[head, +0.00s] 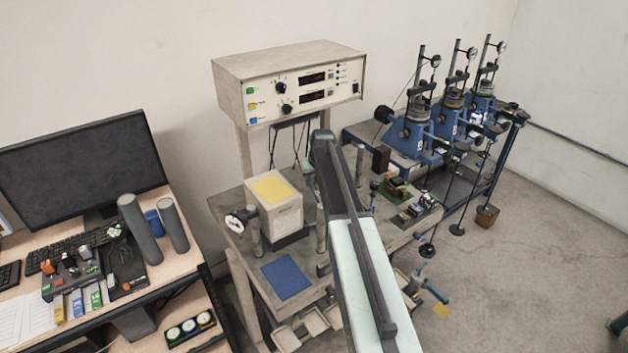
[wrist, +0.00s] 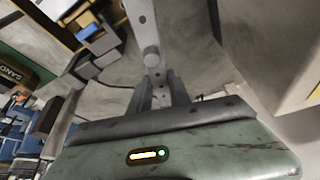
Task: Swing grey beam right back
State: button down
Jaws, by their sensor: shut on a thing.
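The grey beam (wrist: 141,18) shows in the wrist view as a narrow flat bar with small holes. It runs from the top edge down to my gripper and carries a round knob (wrist: 151,57). My gripper (wrist: 159,90) is shut on the beam's near end, with one dark finger on each side. In the head view my own arm crosses the middle of the workbench, and I cannot make out the beam or the fingertips there. The beam's far end and its pivot are outside the wrist view.
On the workbench, a cream box with a yellow top (head: 283,214) stands left of my arm, and a blue mat (head: 287,276) lies in front. A control unit (head: 290,84) stands above. Blue dial-gauge stands (head: 449,120) are at back right. Open floor (head: 545,230) lies to the right.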

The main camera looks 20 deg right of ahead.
aim_at(314, 187)
jog(key=c, duration=1.2)
grip_release()
jog(key=shift+w+a, duration=0.1)
jog(key=shift+a, duration=0.1)
jog(key=p+v, duration=0.7)
jog(key=v, duration=0.1)
jog(key=shift+f, duration=0.1)
